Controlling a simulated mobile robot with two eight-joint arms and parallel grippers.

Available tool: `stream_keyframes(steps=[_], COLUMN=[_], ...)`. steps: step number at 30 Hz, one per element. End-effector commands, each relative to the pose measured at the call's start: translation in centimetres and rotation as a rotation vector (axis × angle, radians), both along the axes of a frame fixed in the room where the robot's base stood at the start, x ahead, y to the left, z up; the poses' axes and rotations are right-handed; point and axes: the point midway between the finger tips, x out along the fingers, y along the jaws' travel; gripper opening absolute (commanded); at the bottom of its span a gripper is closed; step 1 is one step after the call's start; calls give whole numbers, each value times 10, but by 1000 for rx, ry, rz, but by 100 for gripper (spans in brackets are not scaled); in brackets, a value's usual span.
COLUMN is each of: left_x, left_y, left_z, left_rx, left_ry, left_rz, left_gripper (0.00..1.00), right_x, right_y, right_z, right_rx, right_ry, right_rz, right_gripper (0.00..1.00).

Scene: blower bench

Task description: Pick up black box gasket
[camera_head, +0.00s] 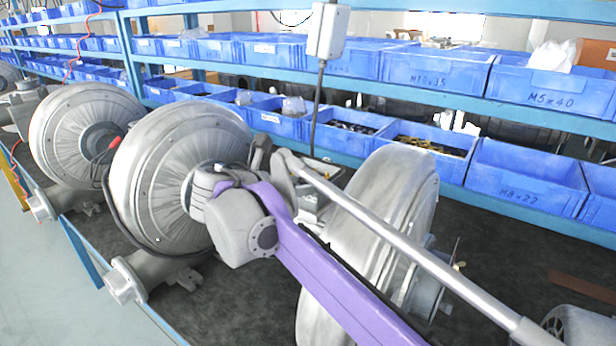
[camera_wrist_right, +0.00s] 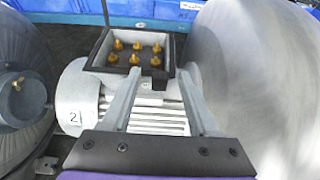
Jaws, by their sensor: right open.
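The black box gasket (camera_wrist_right: 105,69) is the dark square rim on top of an open terminal box on a grey motor (camera_wrist_right: 75,95), in the right wrist view. Several brass terminals (camera_wrist_right: 135,50) stand inside the box. My right gripper (camera_wrist_right: 160,77) is open, its two fingers pointing at the near side of the box. Whether they touch the gasket I cannot tell. In the head view my right gripper (camera_head: 271,163) is between two blowers; the gasket cannot be made out there. My left gripper is not in view.
Large grey blowers stand on the dark bench, one to the left (camera_head: 175,170) and one to the right (camera_head: 385,195) of my gripper. Blue bins (camera_head: 520,180) line the shelves behind. A grey box on a pole (camera_head: 328,32) rises behind the gripper. Bare bench shows at the right (camera_head: 510,265).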

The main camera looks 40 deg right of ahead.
Motion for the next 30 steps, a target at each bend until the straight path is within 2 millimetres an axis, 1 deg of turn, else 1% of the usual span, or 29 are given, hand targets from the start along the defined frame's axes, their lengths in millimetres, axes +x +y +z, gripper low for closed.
stream_keyframes(steps=[1,5,6,8,9,10,11,23,26,29,30], left_x=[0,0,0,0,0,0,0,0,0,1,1], left_y=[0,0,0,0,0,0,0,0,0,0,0], left_z=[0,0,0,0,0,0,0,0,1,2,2], left_rx=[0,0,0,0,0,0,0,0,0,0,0], left_ry=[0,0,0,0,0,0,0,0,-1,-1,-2], left_rz=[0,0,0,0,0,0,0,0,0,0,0], left_gripper=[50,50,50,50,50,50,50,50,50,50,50], right_x=[0,0,0,0,0,0,0,0,0,0,0], right_y=[0,0,0,0,0,0,0,0,0,0,0], right_z=[0,0,0,0,0,0,0,2,7,19,26], right_rx=[0,0,0,0,0,0,0,0,0,0,0], right_ry=[0,0,0,0,0,0,0,-1,-1,-1,-1], right_rz=[0,0,0,0,0,0,0,0,0,0,0], right_gripper=[56,33,26,15,8,2,0,0,0,0,0])
